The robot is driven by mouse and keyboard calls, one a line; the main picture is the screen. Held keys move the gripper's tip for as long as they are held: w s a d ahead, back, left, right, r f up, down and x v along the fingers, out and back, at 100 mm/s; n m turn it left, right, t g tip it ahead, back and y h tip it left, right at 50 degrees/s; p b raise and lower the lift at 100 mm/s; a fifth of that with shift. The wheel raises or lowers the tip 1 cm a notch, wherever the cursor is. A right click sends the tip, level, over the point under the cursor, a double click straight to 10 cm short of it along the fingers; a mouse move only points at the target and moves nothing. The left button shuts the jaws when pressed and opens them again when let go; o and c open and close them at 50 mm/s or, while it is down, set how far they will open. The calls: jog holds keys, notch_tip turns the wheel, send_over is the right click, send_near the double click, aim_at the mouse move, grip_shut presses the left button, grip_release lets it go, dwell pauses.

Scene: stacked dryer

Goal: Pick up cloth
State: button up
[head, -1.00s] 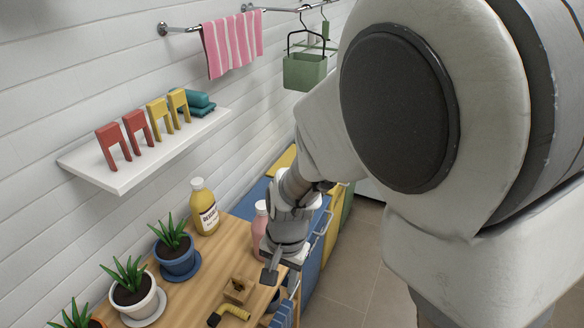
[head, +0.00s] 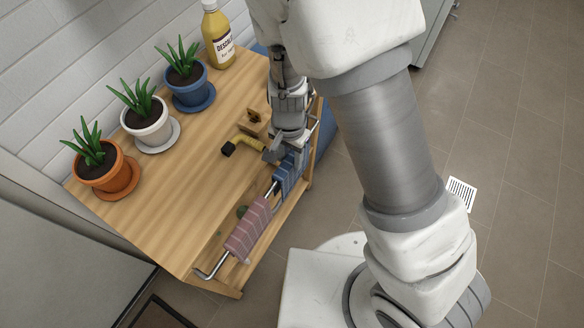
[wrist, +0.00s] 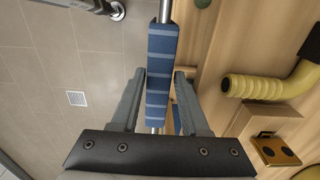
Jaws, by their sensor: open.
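A blue striped cloth (head: 289,172) hangs over the metal rail along the right side of the wooden table. A pink striped cloth (head: 248,230) hangs on the same rail, nearer the front. My gripper (head: 281,153) is at the blue cloth, at the table's right edge. In the wrist view, the open fingers of my gripper (wrist: 159,78) lie on either side of the blue cloth (wrist: 161,55) and the rail. Small gaps show beside the cloth, and I cannot tell whether the fingers reach its depth. Part of the cloth is hidden by my gripper in the head view.
The wooden table (head: 170,215) carries potted plants, a yellow bottle (head: 218,35), a yellow bent pipe (head: 246,145) and a small wooden block (head: 254,122) close to my gripper. The rail (head: 208,273) runs along the table edge. Open tiled floor lies to the right.

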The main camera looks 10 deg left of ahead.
jog(key=f+b, duration=0.1)
jog(key=f, duration=0.1)
jog(key=f+b, duration=0.2)
jog(key=f, duration=0.1)
jog(key=shift+w+d+f, duration=0.15)
jog(key=shift+w+f, duration=0.05)
jog(key=shift+f, duration=0.1)
jog(key=shift+c, duration=0.2)
grip_shut()
